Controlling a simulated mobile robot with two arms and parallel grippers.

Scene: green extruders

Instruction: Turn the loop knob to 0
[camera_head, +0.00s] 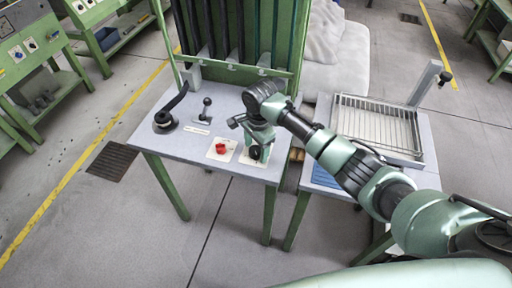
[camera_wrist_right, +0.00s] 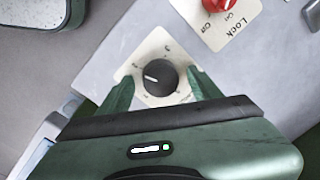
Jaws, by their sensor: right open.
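A black round knob (camera_wrist_right: 160,77) sits on a white square plate (camera_wrist_right: 153,48) with small markings around it; I take it as the loop knob. Its white pointer line points left in the right wrist view, and any name label is hidden. In the head view the knob (camera_head: 259,153) shows at the table's front edge, partly covered by my gripper. My right gripper (camera_wrist_right: 161,88) is open, with one green finger on each side of the knob. I cannot tell whether the fingers touch it. My left gripper is not in view.
A red knob (camera_head: 220,148) on a white plate marked "Lock" is beside it. A black curved handle (camera_head: 168,116) and a small lever (camera_head: 205,108) stand further left on the grey tabletop (camera_head: 170,148). A wire rack tray (camera_head: 375,125) lies on the right table.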

